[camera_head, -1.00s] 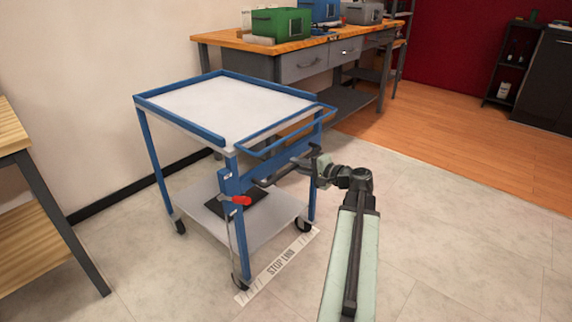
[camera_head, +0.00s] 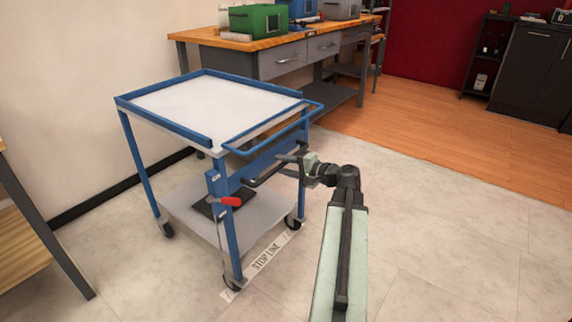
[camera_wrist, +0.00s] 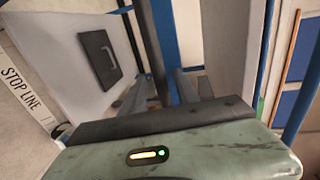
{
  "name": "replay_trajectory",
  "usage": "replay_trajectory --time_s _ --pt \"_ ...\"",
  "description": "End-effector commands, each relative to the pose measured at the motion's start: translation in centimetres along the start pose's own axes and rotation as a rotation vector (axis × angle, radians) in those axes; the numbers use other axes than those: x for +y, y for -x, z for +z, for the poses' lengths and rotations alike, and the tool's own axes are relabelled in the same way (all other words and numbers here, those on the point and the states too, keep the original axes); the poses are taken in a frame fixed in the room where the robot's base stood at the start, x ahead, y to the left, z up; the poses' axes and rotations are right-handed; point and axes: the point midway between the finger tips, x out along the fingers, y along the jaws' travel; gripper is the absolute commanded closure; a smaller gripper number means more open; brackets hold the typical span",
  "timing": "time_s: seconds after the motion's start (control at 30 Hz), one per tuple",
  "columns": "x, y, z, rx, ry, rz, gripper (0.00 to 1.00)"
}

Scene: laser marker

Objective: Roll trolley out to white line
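The trolley (camera_head: 205,100) is blue-framed with a white top, a lower shelf (camera_head: 252,218) and a blue push rail. It stands upright on the floor left of centre. A black handle (camera_head: 262,174) sits on its blue end panel, with a red-tipped lever (camera_head: 231,201) beside it. The white strip marked STOP LINE (camera_head: 262,262) lies along the trolley's near end; the two near wheels (camera_head: 232,283) are at its edge. It also shows in the wrist view (camera_wrist: 22,88). My gripper (camera_head: 291,160) is at the black handle; whether its fingers are closed around it is unclear.
A workbench (camera_head: 255,45) with green, blue and grey boxes stands behind the trolley. A wooden-topped table (camera_head: 40,215) is at the left edge. Dark cabinets (camera_head: 530,70) stand far right. The floor right of the trolley is clear.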

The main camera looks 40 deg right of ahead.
Motion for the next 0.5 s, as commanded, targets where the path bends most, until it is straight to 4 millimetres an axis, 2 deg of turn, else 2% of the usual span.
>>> replay_trajectory --time_s 0.17,0.27,0.5 --pt "-0.1 0.0 -0.1 0.002 -0.001 -0.002 0.63" --pt "-0.2 0.7 -0.1 0.004 -0.001 -0.003 0.63" --pt "-0.2 5.4 -0.1 0.006 -0.002 -0.002 0.63"
